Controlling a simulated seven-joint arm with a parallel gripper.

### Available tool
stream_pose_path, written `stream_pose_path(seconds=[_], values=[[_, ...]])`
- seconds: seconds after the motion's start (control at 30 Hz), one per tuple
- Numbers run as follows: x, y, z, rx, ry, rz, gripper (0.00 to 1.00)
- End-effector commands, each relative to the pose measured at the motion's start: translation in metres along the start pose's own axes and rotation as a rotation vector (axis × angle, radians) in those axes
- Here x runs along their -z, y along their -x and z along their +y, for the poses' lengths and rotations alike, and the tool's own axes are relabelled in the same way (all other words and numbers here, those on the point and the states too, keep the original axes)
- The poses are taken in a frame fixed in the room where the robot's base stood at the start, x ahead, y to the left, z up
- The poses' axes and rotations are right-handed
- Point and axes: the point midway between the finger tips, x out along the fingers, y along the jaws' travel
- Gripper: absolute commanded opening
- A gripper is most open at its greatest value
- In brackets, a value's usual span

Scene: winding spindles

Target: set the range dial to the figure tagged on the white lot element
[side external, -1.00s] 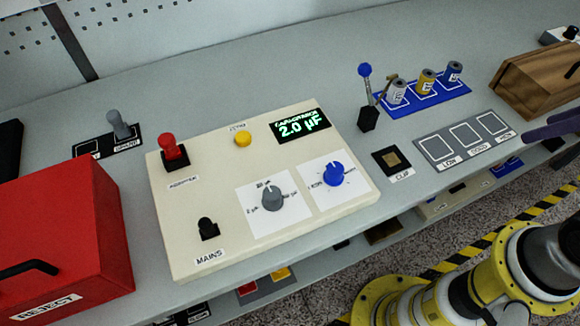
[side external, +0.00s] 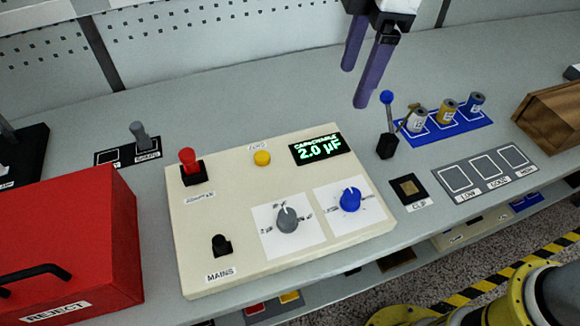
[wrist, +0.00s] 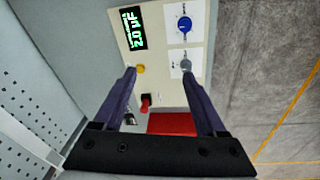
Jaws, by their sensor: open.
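The cream meter box (side external: 190,262) stands on the bench, its display (side external: 316,149) reading 2.0 µF. A grey knob (side external: 287,219) sits on a white plate marked with µF figures, its pointer roughly upward; it also shows in the wrist view (wrist: 186,65). A blue knob (side external: 350,200) is on the plate to its right. The white element (side external: 417,121) stands upright at the left of the blue tray (side external: 438,131); its tag is too small to read surely. My gripper (side external: 355,87) is open and empty, above the bench behind the meter; its fingers also show in the wrist view (wrist: 159,74).
Yellow (side external: 446,112) and blue (side external: 474,103) elements share the tray. A blue-balled lever (side external: 387,125) stands beside it. A red reject box (side external: 70,235) is left of the meter. Red (side external: 188,160) and black (side external: 219,243) switches and a yellow button (side external: 262,158) rise from the meter.

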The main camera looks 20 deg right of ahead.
Motion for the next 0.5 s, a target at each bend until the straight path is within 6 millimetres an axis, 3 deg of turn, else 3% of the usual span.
stream_pose_path(seconds=[0.03,0.1,0.2,0.33,0.5], values=[[0.025,-0.018,-0.011,0.022,0.053,-0.018,0.74],[0.051,-0.038,-0.025,0.043,0.107,-0.036,0.74],[0.076,-0.065,-0.047,0.07,0.169,-0.066,0.74],[0.088,-0.086,-0.07,0.097,0.22,-0.1,0.74],[0.088,-0.095,-0.076,0.098,0.23,-0.102,0.74]])
